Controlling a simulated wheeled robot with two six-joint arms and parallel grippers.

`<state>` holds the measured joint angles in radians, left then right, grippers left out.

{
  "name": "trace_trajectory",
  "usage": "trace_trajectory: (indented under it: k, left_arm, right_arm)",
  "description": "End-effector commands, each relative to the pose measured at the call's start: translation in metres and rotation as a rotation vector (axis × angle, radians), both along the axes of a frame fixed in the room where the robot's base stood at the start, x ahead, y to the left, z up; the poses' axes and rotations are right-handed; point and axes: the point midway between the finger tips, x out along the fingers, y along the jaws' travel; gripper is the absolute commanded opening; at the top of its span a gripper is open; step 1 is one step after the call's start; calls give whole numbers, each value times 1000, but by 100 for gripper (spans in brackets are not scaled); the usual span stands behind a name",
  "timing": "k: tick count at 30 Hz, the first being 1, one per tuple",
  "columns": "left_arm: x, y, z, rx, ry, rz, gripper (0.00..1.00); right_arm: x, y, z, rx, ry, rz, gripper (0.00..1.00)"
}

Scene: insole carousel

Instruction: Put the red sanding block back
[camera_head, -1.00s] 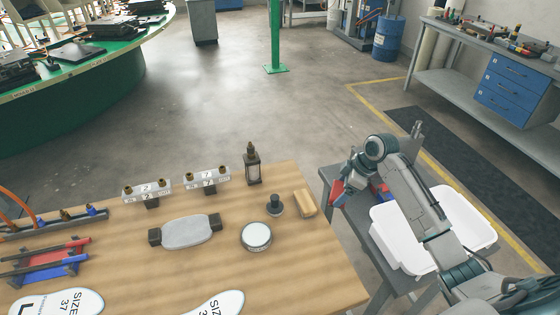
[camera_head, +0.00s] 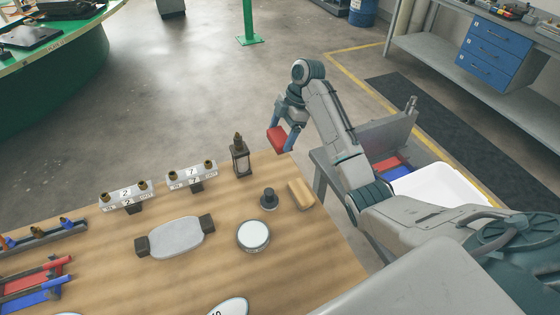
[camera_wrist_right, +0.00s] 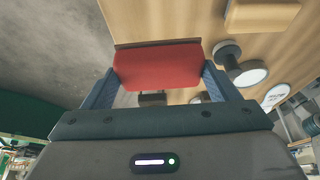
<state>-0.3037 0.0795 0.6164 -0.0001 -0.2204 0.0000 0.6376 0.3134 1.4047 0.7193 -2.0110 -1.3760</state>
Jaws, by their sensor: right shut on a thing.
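The red sanding block (camera_head: 277,139) is held in my right gripper (camera_head: 284,138), just past the back right edge of the wooden table (camera_head: 215,275). In the right wrist view the red block (camera_wrist_right: 158,66) sits between the two blue fingers of my right gripper (camera_wrist_right: 157,84), which are shut on its sides. A tan block (camera_head: 300,194) lies on the table near its right edge, beside a small dark round-based knob (camera_head: 268,199). My left gripper is not in view.
A dark lantern-like bottle (camera_head: 240,157), a round white-topped tin (camera_head: 253,236) and a grey pad between dark blocks (camera_head: 176,238) stand on the table. A grey side stand with a white bin (camera_head: 437,190) and red and blue pieces is at the right.

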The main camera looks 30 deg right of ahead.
Motion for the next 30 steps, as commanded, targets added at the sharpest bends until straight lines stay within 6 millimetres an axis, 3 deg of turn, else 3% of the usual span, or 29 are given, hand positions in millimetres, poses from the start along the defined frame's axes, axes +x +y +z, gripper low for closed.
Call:
trace_trajectory:
  k: [11, 14, 18, 21, 30]
  left_arm:
    - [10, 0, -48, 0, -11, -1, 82]
    - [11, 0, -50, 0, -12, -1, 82]
    - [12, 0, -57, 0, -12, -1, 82]
    - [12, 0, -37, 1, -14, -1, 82]
    - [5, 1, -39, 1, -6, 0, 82]
  right_arm:
    - [0, 0, -49, 0, -1, -1, 63]
    - [0, 0, -55, 0, 0, -1, 63]
    - [-1, 0, -79, 1, 3, -1, 63]
    - [0, 0, -83, 1, 4, -2, 63]
    - [0, 0, -94, 0, -1, -1, 63]
